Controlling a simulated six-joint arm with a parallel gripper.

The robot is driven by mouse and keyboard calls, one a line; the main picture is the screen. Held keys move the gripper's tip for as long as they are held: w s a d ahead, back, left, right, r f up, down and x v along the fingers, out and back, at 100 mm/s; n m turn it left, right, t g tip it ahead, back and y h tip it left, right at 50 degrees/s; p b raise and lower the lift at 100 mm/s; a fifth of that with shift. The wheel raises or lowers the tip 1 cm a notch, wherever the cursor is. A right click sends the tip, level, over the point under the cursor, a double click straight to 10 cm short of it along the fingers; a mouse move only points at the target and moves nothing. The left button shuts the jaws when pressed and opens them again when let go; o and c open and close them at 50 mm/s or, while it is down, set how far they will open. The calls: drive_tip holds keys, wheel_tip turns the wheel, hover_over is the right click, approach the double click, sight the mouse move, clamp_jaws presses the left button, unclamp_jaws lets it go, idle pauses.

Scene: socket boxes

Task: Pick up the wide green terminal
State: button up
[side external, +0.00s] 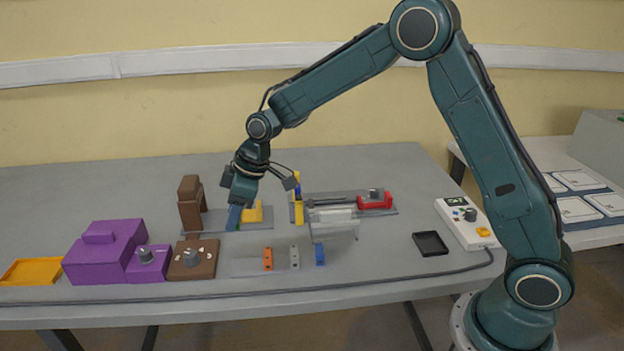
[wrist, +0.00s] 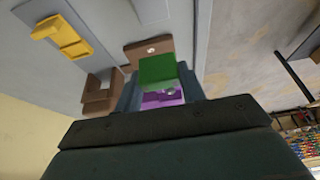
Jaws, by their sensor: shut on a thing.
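The wide green terminal (wrist: 158,68) shows as a green block between my fingers in the wrist view. My gripper (wrist: 157,86) is shut on it, one finger on each side. In the side external view my gripper (side external: 235,217) points down beside the yellow part (side external: 251,214), at the left part of the table. The terminal is mostly hidden by the fingers there, and I cannot tell whether it is clear of the surface.
A tall brown part (side external: 190,208) stands close left of my gripper. A brown box (side external: 194,262) and a purple box (side external: 104,252) are nearer the front left. A clear cover (side external: 334,222) and a red part (side external: 374,201) stand right. Small terminals (side external: 294,257) line the front.

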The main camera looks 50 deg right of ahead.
wheel_tip(320, 180, up, 7)
drive_tip(key=shift+r, duration=0.1)
idle(0.7)
drive_tip(key=shift+r, duration=0.4)
wheel_tip(320, 180, up, 4)
drive_tip(key=s+d, duration=0.2)
drive_tip(key=d, duration=2.7)
drive_tip(key=f, duration=1.8)
drive_tip(key=shift+s+a+f, duration=0.1)
drive_tip(key=shift+s+a, duration=0.05)
drive_tip(key=shift+a, duration=0.05)
drive_tip(key=shift+f, duration=0.15)
